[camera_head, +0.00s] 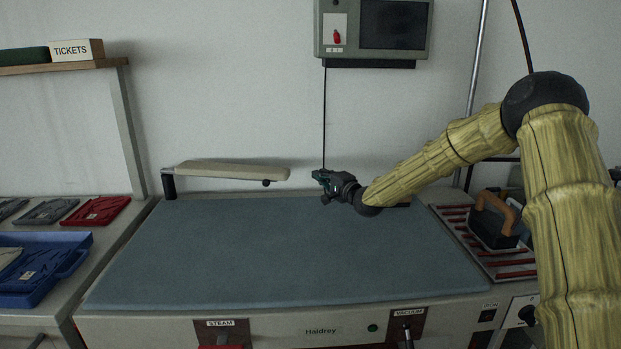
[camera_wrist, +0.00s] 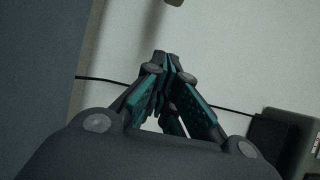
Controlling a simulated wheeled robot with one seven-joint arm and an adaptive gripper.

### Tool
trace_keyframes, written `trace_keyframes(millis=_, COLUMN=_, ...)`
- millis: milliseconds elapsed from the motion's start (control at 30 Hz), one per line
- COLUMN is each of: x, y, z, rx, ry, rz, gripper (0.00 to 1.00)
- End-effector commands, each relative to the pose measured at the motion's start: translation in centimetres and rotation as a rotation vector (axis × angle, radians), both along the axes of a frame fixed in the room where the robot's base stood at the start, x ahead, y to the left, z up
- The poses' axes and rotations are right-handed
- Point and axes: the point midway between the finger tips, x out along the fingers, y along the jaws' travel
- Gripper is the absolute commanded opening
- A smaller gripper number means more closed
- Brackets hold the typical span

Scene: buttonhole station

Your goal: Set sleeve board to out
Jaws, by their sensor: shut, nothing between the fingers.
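The sleeve board (camera_head: 230,171) is a narrow beige padded board over the back edge of the table. It hangs from a dark bracket post at its left end, and a dark knob (camera_head: 266,183) sits under its right end. My gripper (camera_head: 318,175) is to the right of the board's tip, apart from it, at about the same height in the head view. The gripper is shut with nothing in it; its teal fingertips meet in the wrist view (camera_wrist: 165,65).
The blue-grey pressing table (camera_head: 280,250) is clear. An iron (camera_head: 493,222) rests on a red-barred stand at right. A control box (camera_head: 374,28) hangs on the wall, with a cable below it behind my gripper. A blue tray (camera_head: 75,262) and folded cloths stand at left.

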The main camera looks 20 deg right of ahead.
Motion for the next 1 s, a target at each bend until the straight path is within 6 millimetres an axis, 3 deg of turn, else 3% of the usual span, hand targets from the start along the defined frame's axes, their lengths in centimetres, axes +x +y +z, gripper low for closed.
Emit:
trace_keyframes(millis=300, x=4.5, y=1.2, z=0.0, rx=-0.003, ry=0.001, rz=0.001, gripper=0.0)
trace_keyframes(millis=600, x=7.6, y=1.7, z=0.0, rx=-0.002, ry=0.001, rz=-0.001, gripper=0.0)
trace_keyframes(millis=800, x=9.0, y=2.0, z=0.0, rx=-0.001, ry=0.002, rz=-0.001, gripper=0.0)
trace_keyframes(millis=1000, x=8.1, y=3.4, z=0.0, rx=-0.002, ry=0.003, rz=-0.001, gripper=0.0)
